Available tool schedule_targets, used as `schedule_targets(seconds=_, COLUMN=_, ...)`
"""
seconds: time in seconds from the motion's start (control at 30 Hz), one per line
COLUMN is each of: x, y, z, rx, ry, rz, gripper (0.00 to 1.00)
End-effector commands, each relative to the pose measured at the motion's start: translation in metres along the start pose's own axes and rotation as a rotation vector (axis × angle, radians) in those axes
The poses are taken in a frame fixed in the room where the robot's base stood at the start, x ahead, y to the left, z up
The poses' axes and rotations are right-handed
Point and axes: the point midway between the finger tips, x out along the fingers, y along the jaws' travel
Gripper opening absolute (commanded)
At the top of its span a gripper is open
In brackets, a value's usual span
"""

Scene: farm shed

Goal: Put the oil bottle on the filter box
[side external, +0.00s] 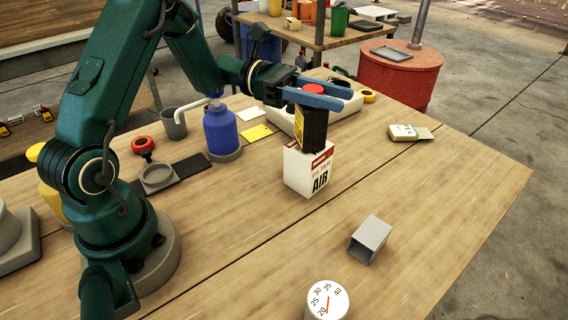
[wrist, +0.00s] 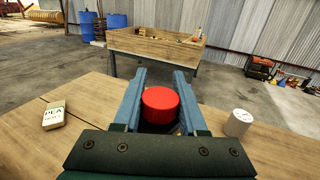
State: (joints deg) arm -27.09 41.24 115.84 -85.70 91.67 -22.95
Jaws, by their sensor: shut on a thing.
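The oil bottle (side external: 312,126) is black with a yellow label and a red cap. My gripper (side external: 318,97) is shut on its upper part, with a blue finger on each side. The white filter box (side external: 308,168), marked FILTER AIR, stands on the table directly under the bottle. The bottle is upright, and its base is at the box's top; I cannot tell whether it rests there or hovers just above. In the wrist view the bottle's red cap (wrist: 160,104) shows between the two fingers (wrist: 157,98). The box is hidden in the wrist view.
A blue jug (side external: 221,130) stands left of the box. A grey square tube (side external: 370,239) and a white dial (side external: 327,300) are nearer the front. A pea packet (side external: 408,132) lies to the right. Bare wood surrounds the box at front and right.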

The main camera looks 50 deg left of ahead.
Motion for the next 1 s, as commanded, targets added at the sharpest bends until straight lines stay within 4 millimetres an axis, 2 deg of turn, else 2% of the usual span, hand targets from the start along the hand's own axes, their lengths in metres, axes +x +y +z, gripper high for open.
schedule_targets(seconds=0.1, x=0.0, y=0.0, z=-0.002, rx=-0.001, ry=-0.001, rz=0.0, gripper=0.0)
schedule_targets(seconds=0.13, x=0.0, y=0.0, z=-0.003, rx=-0.001, ry=0.0, rz=0.0, gripper=0.49)
schedule_targets(seconds=0.2, x=0.0, y=0.0, z=-0.002, rx=0.0, ry=0.0, rz=0.0, gripper=0.71)
schedule_targets(seconds=0.57, x=0.0, y=0.0, z=0.001, rx=0.002, ry=0.0, rz=0.0, gripper=0.71)
schedule_targets(seconds=0.67, x=-0.01, y=0.001, z=0.001, rx=0.001, ry=-0.002, rz=0.005, gripper=0.71)
schedule_targets(seconds=1.0, x=-0.061, y=0.001, z=0.0, rx=0.001, ry=0.0, rz=0.005, gripper=0.71)
